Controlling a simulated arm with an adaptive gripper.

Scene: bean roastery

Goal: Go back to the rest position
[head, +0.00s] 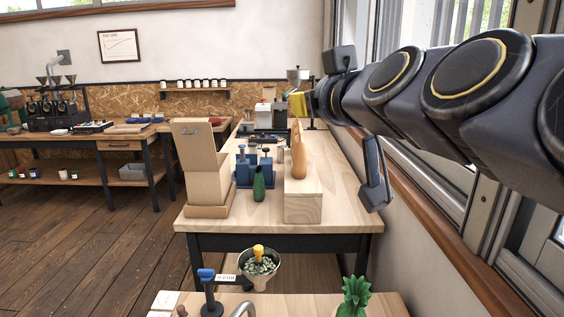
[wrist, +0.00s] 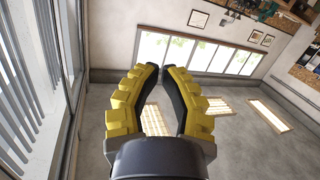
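My gripper (head: 299,104) is at the far end of my arm in the head view, above the far part of the long wooden table (head: 335,205). In the wrist view its yellow, black-padded fingers (wrist: 161,68) have their tips nearly together. Nothing is held between them.
A cardboard box (head: 197,165), a wooden block stand (head: 303,205) and a dark green bottle (head: 259,184) stand on the table. A funnel with beans (head: 262,268) and a green plant (head: 354,297) are nearer. Windows and a ledge (head: 455,235) run close along the right.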

